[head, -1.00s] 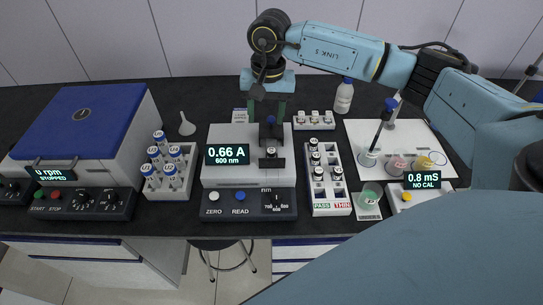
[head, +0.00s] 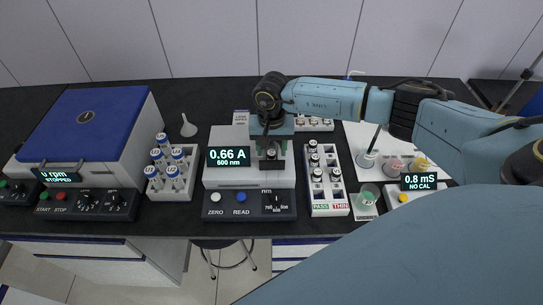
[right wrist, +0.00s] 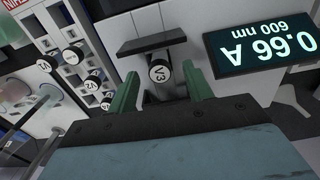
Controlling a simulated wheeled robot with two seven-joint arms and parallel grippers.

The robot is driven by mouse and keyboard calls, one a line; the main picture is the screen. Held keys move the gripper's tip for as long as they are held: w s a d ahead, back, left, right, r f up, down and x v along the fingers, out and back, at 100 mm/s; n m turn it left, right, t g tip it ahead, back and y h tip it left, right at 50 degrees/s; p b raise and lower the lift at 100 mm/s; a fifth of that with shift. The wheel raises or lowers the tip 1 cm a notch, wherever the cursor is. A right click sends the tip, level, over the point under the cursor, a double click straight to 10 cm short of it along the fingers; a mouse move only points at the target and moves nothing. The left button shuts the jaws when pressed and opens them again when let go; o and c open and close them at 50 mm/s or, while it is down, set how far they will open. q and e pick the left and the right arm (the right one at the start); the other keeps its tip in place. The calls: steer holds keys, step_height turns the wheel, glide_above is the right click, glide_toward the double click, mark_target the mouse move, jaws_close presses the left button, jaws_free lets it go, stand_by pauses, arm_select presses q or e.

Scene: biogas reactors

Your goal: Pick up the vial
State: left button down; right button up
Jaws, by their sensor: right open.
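The vial with the cap marked V3 (right wrist: 161,73) stands upright in the sample well of the spectrophotometer (head: 222,180); its cap also shows in the head view (head: 271,153). My right gripper (right wrist: 160,92) is over the instrument, its two green fingers on either side of the vial and apart from it. It is open and empty. The lower part of the vial is hidden in the well. The display (head: 228,156) reads 0.66 A at 600 nm. My left gripper is not in view.
A white rack (head: 345,190) with several capped vials and PASS and THIN labels stands right of the instrument. A rack of tubes (head: 188,182) and a blue-lidded centrifuge (head: 88,115) stand left. A conductivity meter (head: 419,181) is at the right.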

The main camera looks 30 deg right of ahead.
steer(key=shift+f, duration=0.4)
steer(key=shift+c, duration=0.4)
jaws_close()
steer(key=shift+r, duration=0.1)
